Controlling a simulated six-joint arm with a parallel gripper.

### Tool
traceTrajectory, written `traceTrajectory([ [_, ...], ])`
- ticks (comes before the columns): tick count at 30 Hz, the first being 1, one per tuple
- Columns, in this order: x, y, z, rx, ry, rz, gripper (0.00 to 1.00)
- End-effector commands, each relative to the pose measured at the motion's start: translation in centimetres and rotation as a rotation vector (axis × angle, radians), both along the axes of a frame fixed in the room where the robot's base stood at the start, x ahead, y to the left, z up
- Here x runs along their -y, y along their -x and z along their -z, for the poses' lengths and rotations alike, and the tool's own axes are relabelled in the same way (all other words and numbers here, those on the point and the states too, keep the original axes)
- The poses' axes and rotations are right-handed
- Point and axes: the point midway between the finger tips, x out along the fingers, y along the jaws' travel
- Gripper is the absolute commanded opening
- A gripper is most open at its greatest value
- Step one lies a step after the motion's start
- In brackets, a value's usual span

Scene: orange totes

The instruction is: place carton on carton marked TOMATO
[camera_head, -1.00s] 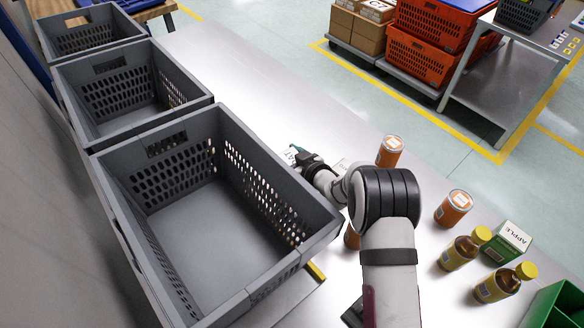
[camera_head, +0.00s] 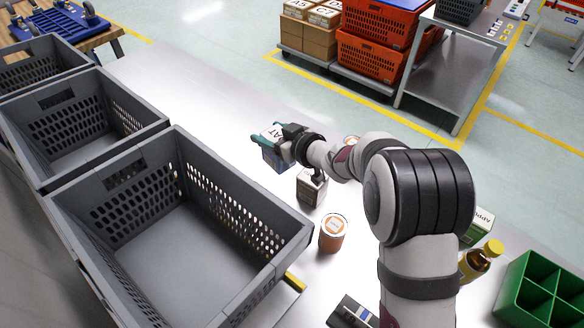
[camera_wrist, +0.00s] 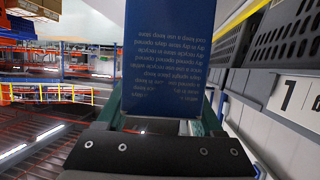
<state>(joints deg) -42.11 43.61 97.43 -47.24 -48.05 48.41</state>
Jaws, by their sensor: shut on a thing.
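My gripper (camera_head: 283,146) is shut on a blue carton (camera_head: 271,153) with a white top whose lettering partly shows, ending in "AT". In the wrist view the blue carton (camera_wrist: 168,55) stands between the fingers, its printed side facing the camera. A dark carton with a white top (camera_head: 312,187) stands on the table just below and right of my gripper in the head view. Its lettering is too small to read, so I cannot tell whether it says TOMATO. The held carton is to its upper left, apart from it.
Grey crates (camera_head: 180,225) line the left side. An orange can (camera_head: 332,233) stands near the dark carton. A green carton marked APPLE (camera_head: 482,224), a yellow-capped bottle (camera_head: 478,262) and a green divided box (camera_head: 540,290) are at right. The table beyond my gripper is clear.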

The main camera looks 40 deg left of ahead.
Motion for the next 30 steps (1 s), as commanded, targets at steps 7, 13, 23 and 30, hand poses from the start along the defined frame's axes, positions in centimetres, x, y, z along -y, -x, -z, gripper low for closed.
traceTrajectory([
  [7, 11.4, -6.2, -5.2, 0.006, -0.005, 0.139, 0.0],
  [13, 18.0, -7.7, -7.4, 0.0, 0.004, 0.211, 0.0],
  [23, 11.4, -5.6, -2.9, -0.007, 0.009, 0.215, 0.0],
  [30, 7.7, -4.7, -0.2, -0.005, 0.008, 0.22, 0.0],
])
